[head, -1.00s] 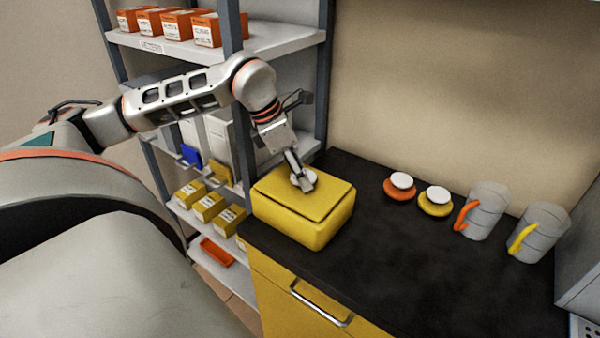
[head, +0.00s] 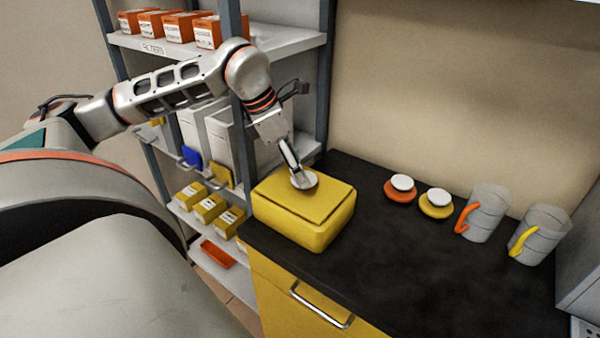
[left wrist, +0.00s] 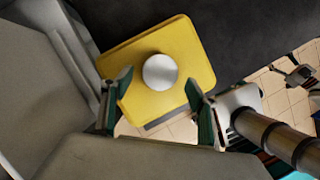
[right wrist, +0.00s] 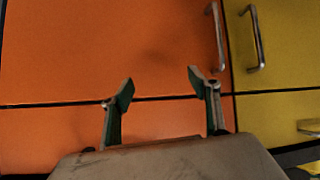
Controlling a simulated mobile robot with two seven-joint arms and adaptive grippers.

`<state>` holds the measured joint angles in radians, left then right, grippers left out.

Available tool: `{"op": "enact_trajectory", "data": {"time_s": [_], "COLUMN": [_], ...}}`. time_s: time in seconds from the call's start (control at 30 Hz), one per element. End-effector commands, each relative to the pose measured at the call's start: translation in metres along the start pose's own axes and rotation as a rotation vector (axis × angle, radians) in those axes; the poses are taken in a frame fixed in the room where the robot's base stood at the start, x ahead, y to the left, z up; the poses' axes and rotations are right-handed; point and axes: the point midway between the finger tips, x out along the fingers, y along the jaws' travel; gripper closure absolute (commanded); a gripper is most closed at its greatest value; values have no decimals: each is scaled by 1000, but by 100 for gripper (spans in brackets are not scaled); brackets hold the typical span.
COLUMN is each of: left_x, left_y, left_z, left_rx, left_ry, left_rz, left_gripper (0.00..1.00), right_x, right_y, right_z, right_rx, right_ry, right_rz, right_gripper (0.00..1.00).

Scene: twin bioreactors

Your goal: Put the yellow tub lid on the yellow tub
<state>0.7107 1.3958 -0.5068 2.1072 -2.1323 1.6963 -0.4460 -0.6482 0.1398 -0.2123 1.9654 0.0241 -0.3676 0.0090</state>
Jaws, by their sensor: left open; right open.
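The yellow tub (head: 318,238) stands at the left end of the dark counter. The yellow tub lid (head: 328,203) lies on top of it, covering its opening, with a pale round knob (head: 311,180) in the middle. My left gripper (head: 299,178) is just above the lid at the knob. In the left wrist view the lid (left wrist: 190,50) and knob (left wrist: 160,71) show between the spread fingers of the open left gripper (left wrist: 158,95). My right gripper (right wrist: 160,85) is open and empty in front of orange cabinet fronts.
An orange lid (head: 399,194) and a round yellow lid (head: 436,209), both white-knobbed, lie on the counter (head: 400,270). Clear jugs with orange (head: 483,213) and yellow (head: 539,233) handles stand at right. A shelf rack (head: 230,40) stands behind my left arm. The counter's front middle is clear.

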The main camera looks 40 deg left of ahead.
Motion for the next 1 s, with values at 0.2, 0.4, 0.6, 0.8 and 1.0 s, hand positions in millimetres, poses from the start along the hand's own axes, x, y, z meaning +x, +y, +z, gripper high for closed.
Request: {"op": "enact_trajectory", "data": {"time_s": [0.2, 0.4, 0.6, 0.8, 1.0], "left_x": [-48, -79, -91, -92, -92], "left_y": [1, 1, 0, 0, 0], "left_z": [1, 1, 0, 0, 0], "left_rx": [0, -1, 0, 0, 0], "left_ry": [-3, -2, -1, 0, 0], "left_rz": [5, 3, 0, -1, 0], "left_gripper": [41, 41, 41, 41, 41], "right_x": [-2, -4, -4, -4, -4], "right_y": [1, 1, 1, 1, 1], "right_z": [-3, -7, -7, -6, -6], "right_rx": [-1, -1, -1, -1, -1], "right_ry": [2, 2, 1, -1, -1], "right_rz": [0, 1, 0, 0, 0], "right_gripper": [39, 39, 39, 39, 39]}}
